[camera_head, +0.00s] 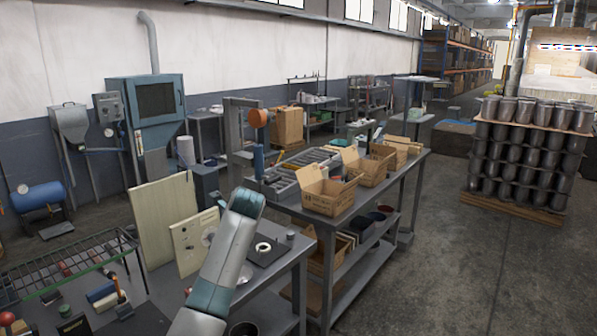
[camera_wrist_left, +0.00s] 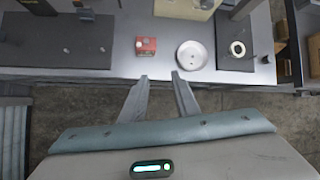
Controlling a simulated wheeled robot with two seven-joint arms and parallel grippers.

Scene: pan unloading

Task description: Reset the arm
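My left arm (camera_head: 225,260) rises from the bottom of the head view, bent, with its teal and grey links in front of the near workbench. Its gripper is hidden in that view. In the left wrist view my left gripper (camera_wrist_left: 160,88) is open, its two fingers apart with nothing between them. The fingertips are close to the front edge of a grey bench (camera_wrist_left: 120,70) in the picture, with floor showing behind the fingers. My right gripper is in neither view.
On the bench are a small red box (camera_wrist_left: 146,46), a round white dish (camera_wrist_left: 192,55) and a dark plate (camera_wrist_left: 231,63) bearing a white ring (camera_wrist_left: 237,49). A dark board (camera_wrist_left: 55,45) lies left. Cardboard boxes (camera_head: 327,195) stand on another bench; floor (camera_head: 450,270) right is clear.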

